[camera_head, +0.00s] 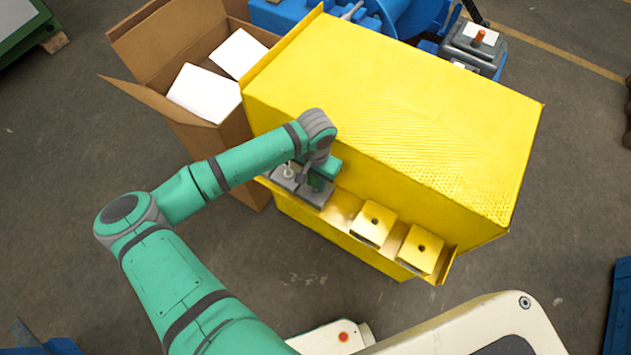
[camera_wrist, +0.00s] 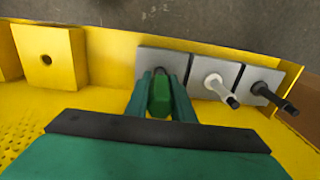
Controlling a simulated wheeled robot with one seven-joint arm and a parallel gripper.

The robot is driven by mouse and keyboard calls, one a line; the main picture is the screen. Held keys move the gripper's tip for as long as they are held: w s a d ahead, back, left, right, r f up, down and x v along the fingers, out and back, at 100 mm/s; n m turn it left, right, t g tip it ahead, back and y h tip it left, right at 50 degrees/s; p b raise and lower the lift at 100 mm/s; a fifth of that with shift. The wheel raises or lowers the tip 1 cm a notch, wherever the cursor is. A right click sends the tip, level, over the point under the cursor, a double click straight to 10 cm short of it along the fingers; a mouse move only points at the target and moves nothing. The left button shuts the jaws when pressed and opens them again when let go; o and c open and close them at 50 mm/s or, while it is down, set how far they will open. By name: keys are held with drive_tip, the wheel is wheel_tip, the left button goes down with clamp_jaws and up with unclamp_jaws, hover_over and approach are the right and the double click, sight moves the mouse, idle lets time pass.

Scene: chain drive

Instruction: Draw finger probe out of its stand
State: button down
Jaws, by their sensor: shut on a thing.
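My gripper (camera_wrist: 162,98) points down over the row of grey stand blocks on the yellow ledge. Its two teal fingers are shut on a dark green piece, the finger probe (camera_wrist: 160,99), at the grey stand block (camera_wrist: 150,58) nearest the yellow blocks. The probe's lower end is hard to see, so I cannot tell how deep it sits in the stand. In the head view my gripper (camera_head: 318,180) and wrist cover part of the grey stand (camera_head: 313,197).
A white pin (camera_wrist: 222,90) and a black pin (camera_wrist: 275,97) stand in neighbouring grey blocks, close beside my fingers. Two yellow blocks with holes (camera_head: 373,224) share the ledge. The yellow housing (camera_head: 400,100) rises behind. An open cardboard box (camera_head: 165,55) stands at left.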

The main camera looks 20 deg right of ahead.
drive_tip(key=shift+r, duration=3.7)
